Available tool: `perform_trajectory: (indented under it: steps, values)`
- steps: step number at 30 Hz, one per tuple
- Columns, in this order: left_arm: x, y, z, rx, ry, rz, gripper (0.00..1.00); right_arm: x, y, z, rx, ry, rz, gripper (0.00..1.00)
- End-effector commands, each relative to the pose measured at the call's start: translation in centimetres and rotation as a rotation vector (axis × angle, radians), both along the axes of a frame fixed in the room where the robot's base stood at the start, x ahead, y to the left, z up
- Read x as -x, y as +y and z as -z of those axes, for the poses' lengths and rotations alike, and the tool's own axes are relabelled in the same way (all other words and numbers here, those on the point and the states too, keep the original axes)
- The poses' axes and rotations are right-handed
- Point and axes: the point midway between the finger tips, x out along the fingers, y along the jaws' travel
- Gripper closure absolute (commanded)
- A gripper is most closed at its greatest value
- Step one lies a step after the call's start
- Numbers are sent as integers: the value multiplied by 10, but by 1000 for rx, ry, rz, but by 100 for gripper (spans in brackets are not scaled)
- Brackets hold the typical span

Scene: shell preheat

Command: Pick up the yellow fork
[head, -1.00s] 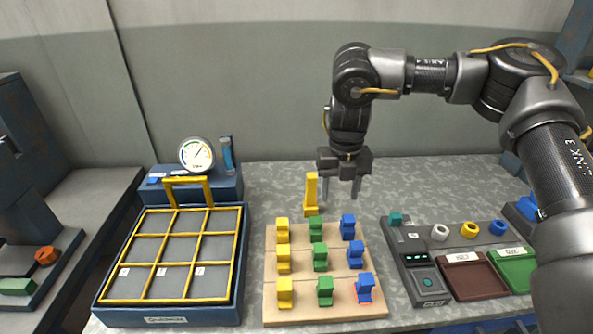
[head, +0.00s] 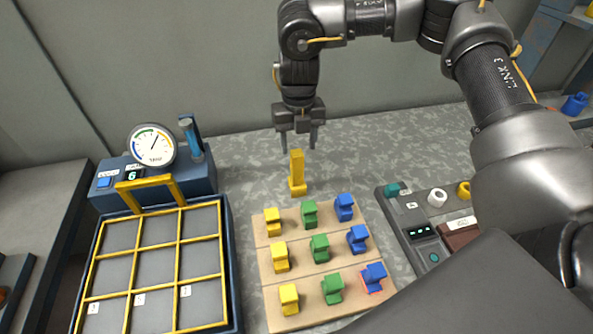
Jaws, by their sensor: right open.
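A tall yellow upright piece with a small foot (head: 297,174), the likeliest yellow fork, stands on the grey speckled table just behind the peg board. Its fork shape is not clear from here. My right gripper (head: 298,142) points down with its two fingers apart and nothing between them. In the head view its fingertips show right above the top of the yellow piece; whether they are over it or behind it is hard to tell. My left gripper is not in view.
A wooden board (head: 300,262) holds yellow, green and blue blocks in front of the yellow piece. A blue box with a yellow grid (head: 180,243) and gauge (head: 152,144) stands left. A grey device (head: 420,236) lies right. The table behind the board is mostly clear.

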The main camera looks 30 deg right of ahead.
Motion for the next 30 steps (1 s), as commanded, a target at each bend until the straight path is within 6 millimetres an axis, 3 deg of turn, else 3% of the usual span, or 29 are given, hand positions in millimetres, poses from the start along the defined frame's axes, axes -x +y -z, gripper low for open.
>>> perform_trajectory:
  steps: [3,11,21,29,30]
  values:
    - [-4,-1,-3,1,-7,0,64,1,0,12,1,1,1,47]
    - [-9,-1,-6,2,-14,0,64,0,-1,20,2,1,2,47]
    - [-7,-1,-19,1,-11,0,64,-3,1,64,2,1,2,47]
    - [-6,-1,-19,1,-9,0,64,-3,1,67,1,0,2,47]
    - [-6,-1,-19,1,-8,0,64,-3,1,67,1,0,2,51]
